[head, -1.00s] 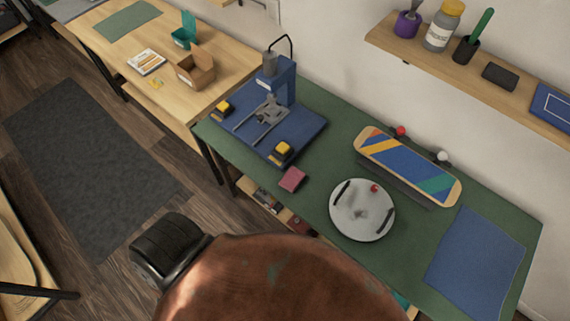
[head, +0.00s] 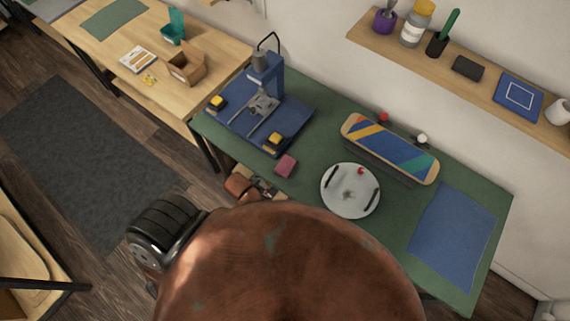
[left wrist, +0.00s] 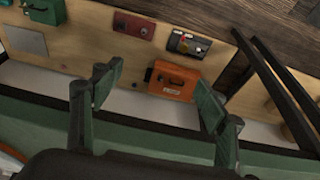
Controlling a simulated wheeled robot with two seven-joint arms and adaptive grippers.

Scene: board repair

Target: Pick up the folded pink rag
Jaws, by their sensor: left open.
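The folded pink rag (head: 286,166) lies flat on the green worktop (head: 310,133) near its front edge, in front of the blue press stand. I do not see the rag in the left wrist view. In the left wrist view my left gripper (left wrist: 158,82) is open, with nothing between its fingers. Beyond the fingers are the wooden lower shelf and an orange toolbox. In the head view my arm covers much of the lower middle, and the left fingertips cannot be made out clearly. My right gripper is in neither view.
A blue press stand (head: 235,128) is behind the rag. A round pale tray (head: 350,205) and a striped skateboard deck (head: 390,148) are to its right. The shelf below holds an orange toolbox (left wrist: 172,82), a red box (left wrist: 133,26) and a grey device (left wrist: 188,43).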

